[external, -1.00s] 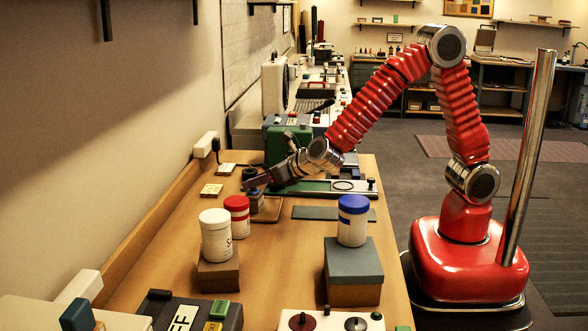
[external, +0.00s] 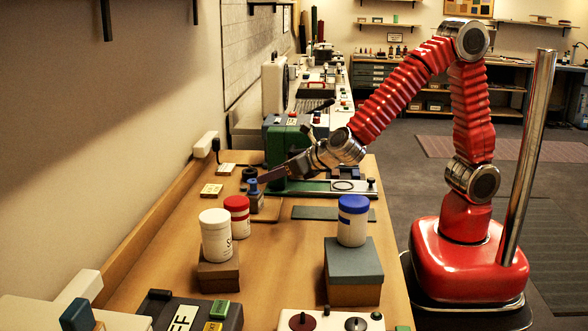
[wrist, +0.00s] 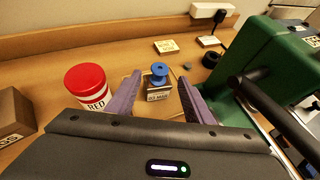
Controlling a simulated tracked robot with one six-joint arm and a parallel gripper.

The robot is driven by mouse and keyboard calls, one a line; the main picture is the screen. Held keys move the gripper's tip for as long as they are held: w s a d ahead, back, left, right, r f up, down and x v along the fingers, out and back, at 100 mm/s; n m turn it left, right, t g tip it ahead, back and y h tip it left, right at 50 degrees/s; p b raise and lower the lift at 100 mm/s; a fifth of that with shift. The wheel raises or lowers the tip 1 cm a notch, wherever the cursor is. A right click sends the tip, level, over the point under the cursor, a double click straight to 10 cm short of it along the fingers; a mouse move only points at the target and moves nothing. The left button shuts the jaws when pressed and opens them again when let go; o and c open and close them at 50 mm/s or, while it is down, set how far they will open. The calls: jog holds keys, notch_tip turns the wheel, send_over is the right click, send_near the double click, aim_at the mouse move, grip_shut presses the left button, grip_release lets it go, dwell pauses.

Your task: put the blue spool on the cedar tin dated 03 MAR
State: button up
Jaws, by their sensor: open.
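The blue spool (wrist: 158,73) stands upright on a small brown tin (wrist: 158,86) with a pale label; the lettering is too small for me to read surely. In the external view the blue spool (external: 252,184) also sits on top of the tin (external: 256,203). The tin stands on a shallow tan tray (wrist: 133,91). My gripper (wrist: 160,80) is open, with one purple finger on each side of the spool and tin, apart from them in the wrist view. In the external view my gripper (external: 266,178) is just right of the spool.
A red-lidded jar (wrist: 87,86) stands left of the fingers. A green machine (wrist: 268,65) is close on the right. A dark ring (wrist: 210,59) and label cards (wrist: 166,46) lie behind. A white jar (external: 216,236) and blue-lidded jar (external: 352,220) stand on boxes nearer the camera.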

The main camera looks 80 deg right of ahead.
jog(key=shift+v, duration=2.75)
jog(key=s+a+r+n+y, duration=0.3)
jog(key=r+n+y, duration=0.1)
jog(key=n, duration=0.8)
jog(key=s+a+r+n+y, duration=0.3)
jog(key=s+r+n+y, duration=0.15)
jog(key=n, duration=0.75)
jog(key=s+d+f+n+g+h, duration=0.1)
jog(key=s+d+f+n+g, duration=0.1)
jog(key=s+d+n, duration=0.3)
jog(key=s+d+f+n+g+h, duration=0.2)
jog(key=s+d+n, duration=0.3)
jog(key=s+n, duration=0.7)
jog(key=shift+s+d+f+g, duration=0.35)
jog(key=shift+s+f+g, duration=0.1)
jog(key=shift+g, duration=0.15)
